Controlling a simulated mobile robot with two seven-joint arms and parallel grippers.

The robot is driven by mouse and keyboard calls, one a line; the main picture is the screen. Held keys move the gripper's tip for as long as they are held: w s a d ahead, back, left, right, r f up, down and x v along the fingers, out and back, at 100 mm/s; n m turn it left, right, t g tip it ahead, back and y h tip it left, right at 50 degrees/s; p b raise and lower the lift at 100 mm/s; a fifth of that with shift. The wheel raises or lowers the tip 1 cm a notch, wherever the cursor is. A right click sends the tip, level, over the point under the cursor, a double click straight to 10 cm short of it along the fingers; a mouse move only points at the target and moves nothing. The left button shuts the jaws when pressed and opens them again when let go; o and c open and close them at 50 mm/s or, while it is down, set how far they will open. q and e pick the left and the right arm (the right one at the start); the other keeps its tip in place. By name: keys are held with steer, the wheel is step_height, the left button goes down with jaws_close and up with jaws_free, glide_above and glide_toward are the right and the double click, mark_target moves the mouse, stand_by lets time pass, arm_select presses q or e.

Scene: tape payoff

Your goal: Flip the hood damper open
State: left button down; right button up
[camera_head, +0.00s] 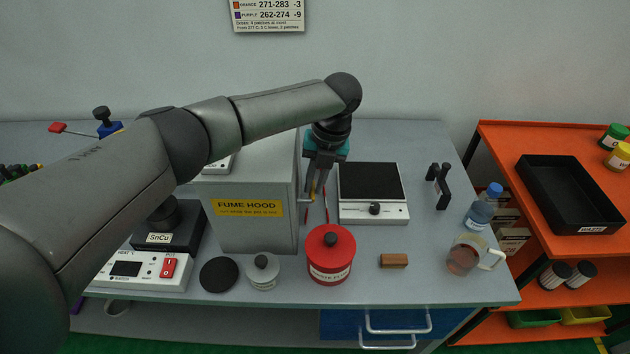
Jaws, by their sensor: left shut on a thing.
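The grey fume hood (250,235) with its yellow label stands at the middle left of the bench. My left arm reaches over it from the left and hides much of its top. My left gripper (318,190) points down just beside the hood's right side. My right gripper is not in view.
A hotplate-like device (373,212) stands right of the gripper, close to it. A red lidded tin (331,262) stands in front. A brown block (394,261), a beaker (463,258) and a blue-capped bottle (482,210) are further right. An orange shelf (500,140) adjoins the bench.

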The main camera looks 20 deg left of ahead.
arm_select(q)
steer(key=shift+s+r+t+p, duration=0.1)
steer(key=shift+r+t+p, duration=0.2)
steer(key=shift+p, duration=0.55)
steer(key=shift+s+d+f+n+t+y+p, duration=0.25)
steer(key=shift+s+t+y+p, duration=0.7)
steer(key=shift+t, duration=1.7)
steer(key=shift+s+d+n+t+y+p, duration=0.25)
steer(key=shift+s+n+t+y+p, duration=0.65)
steer(key=shift+t, duration=1.8)
steer(key=shift+s+d+f+n+t+y+p, duration=0.2)
steer(key=shift+s+t+y+p, duration=0.75)
steer(key=shift+t, duration=1.7)
steer(key=shift+w+r, duration=0.1)
steer(key=shift+w, duration=0.15)
steer(key=shift+m, duration=0.25)
